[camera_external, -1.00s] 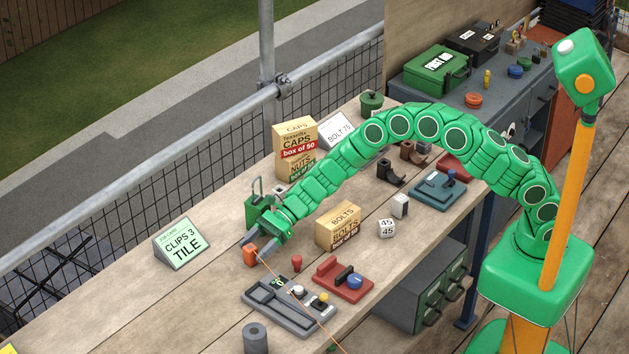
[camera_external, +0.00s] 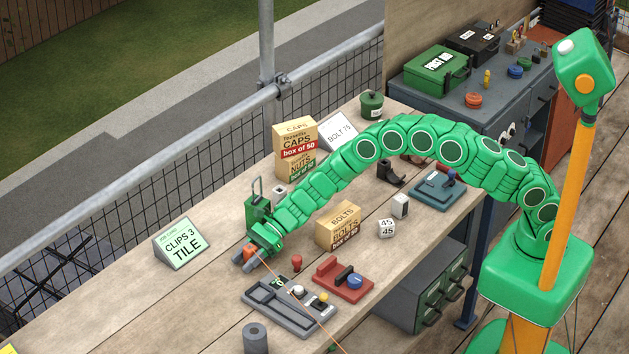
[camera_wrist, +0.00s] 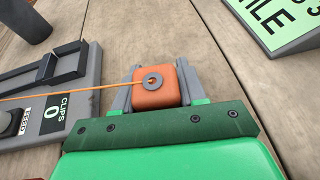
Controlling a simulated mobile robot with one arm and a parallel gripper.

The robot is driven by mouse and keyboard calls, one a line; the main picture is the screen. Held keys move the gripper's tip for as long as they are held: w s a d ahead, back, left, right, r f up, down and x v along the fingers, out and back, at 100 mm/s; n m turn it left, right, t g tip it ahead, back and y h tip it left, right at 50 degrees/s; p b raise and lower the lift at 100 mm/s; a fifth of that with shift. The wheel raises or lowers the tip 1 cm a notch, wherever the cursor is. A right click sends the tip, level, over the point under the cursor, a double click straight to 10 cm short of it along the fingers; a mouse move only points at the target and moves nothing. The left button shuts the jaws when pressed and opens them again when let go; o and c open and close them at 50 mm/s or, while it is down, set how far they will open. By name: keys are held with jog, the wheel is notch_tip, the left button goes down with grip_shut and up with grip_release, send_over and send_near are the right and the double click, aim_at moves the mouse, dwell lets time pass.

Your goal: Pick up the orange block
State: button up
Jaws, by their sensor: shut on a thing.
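The orange block (camera_external: 250,253) is at the end of my arm on the wooden workbench, left of the middle in the external view. In the wrist view the orange block (camera_wrist: 155,88) has a grey washer-like ring on its face and an orange cord running off to the left. My gripper (camera_external: 251,260) has its two grey fingers on either side of the block. In the wrist view my gripper (camera_wrist: 156,90) is shut on it. Whether the block touches the bench I cannot tell.
A grey clips tray (camera_external: 290,305) and a red device (camera_external: 340,280) lie in front. A green "CLIPS 3 TILE" sign (camera_external: 182,244) stands to the left. A bolts box (camera_external: 339,226) and a small red peg (camera_external: 297,263) are to the right.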

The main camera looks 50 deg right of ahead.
aim_at(244, 250)
jog(key=shift+c, duration=0.8)
jog(key=shift+r, duration=0.6)
notch_tip(244, 250, up, 2)
jog(key=shift+r, duration=0.2)
jog(key=s+d+r, duration=0.9)
jog(key=s, duration=0.1)
jog(key=shift+s+r, duration=0.2)
jog(key=shift+s, duration=0.15)
